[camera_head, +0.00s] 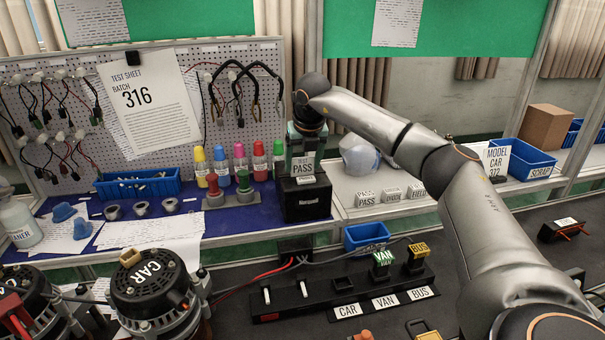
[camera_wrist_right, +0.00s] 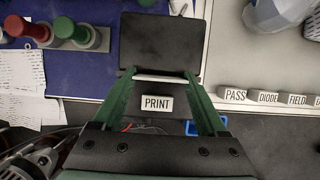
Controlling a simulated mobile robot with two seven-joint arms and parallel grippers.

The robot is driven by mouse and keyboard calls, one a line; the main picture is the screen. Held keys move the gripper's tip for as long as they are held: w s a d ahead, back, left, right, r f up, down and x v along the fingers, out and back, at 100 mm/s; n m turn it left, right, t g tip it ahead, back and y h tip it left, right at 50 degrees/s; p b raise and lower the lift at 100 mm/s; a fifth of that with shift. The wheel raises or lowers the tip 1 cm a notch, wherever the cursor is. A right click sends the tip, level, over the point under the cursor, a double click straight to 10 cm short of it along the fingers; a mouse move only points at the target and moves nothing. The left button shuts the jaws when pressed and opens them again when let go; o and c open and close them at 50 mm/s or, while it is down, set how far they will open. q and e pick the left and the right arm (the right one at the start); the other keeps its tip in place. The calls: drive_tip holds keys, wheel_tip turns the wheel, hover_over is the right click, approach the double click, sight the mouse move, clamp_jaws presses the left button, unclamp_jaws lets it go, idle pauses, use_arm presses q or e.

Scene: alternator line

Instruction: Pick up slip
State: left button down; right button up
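The slip (camera_head: 303,166), a small white card reading PASS, stands upright on the black printer (camera_head: 305,203) at the blue bench's right end. In the right wrist view the slip (camera_wrist_right: 160,79) is a thin white strip seen edge-on, above the PRINT label (camera_wrist_right: 157,104). My right gripper (camera_head: 303,150) is over the printer, pointing down. Its green fingers (camera_wrist_right: 160,77) are apart, one on each side of the slip; whether they touch its ends is hard to tell. My left gripper is not in view.
PASS, DIODE and FIELD blocks (camera_head: 392,194) sit on the white shelf at right. A blue bin (camera_head: 366,236) and the CAR, VAN, BUS panel (camera_head: 350,292) lie in front.

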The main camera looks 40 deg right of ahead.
drive_tip(key=c, duration=0.8)
drive_tip(key=shift+r, duration=0.1)
